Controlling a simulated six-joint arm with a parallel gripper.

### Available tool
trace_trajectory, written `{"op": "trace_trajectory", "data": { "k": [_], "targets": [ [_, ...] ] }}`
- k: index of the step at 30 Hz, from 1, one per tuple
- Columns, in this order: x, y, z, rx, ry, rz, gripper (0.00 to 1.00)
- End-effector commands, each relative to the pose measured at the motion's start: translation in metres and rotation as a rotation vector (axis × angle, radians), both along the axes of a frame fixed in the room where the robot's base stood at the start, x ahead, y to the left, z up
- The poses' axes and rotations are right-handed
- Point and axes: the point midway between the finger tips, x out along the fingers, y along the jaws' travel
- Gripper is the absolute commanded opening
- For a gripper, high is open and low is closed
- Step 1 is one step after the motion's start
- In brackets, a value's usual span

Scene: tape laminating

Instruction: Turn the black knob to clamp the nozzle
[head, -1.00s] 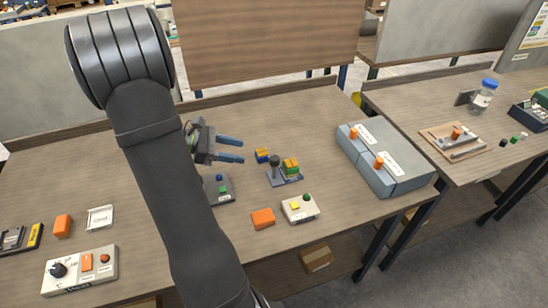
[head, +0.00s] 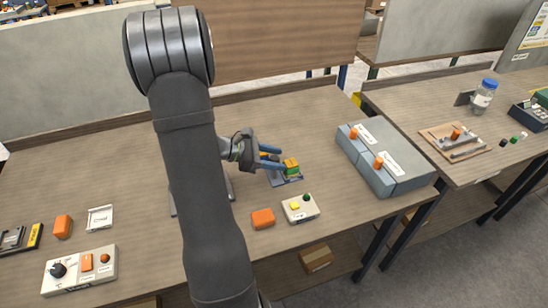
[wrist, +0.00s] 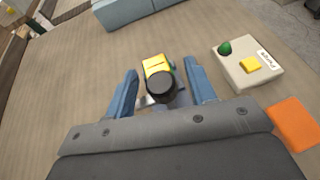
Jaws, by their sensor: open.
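The black knob (wrist: 161,86) shows in the wrist view as a round dark cap between my fingers, with a gap on each side. My gripper (wrist: 159,68) is open around it. In the head view my gripper (head: 280,158) reaches over the small clamp base (head: 289,182) and hides most of the knob. A yellow and green block (head: 291,166) stands on that base, just beyond the fingertips. It also shows behind the knob in the wrist view (wrist: 157,64). I cannot make out the nozzle for certain.
A white button box (head: 300,208) and an orange block (head: 263,219) stand in front of the clamp. Grey boxes (head: 405,172) with orange handles are at the right. A control panel (head: 80,270) with another dark knob lies at the front left.

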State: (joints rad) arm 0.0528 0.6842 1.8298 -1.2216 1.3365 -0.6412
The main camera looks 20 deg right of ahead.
Motion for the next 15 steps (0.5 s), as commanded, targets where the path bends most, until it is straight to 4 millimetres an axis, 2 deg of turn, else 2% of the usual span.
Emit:
{"op": "trace_trajectory", "data": {
  "k": [1, 7, 15],
  "targets": [
    [0.0, 0.0001, 0.0, 0.0, 0.0, 0.0, 0.46],
    [0.0, 0.0002, 0.0002, 0.0, 0.0, 0.0, 0.07],
    [0.0002, 0.0003, -0.0002, 0.001, 0.0, -0.021, 0.06]
  ]
}}
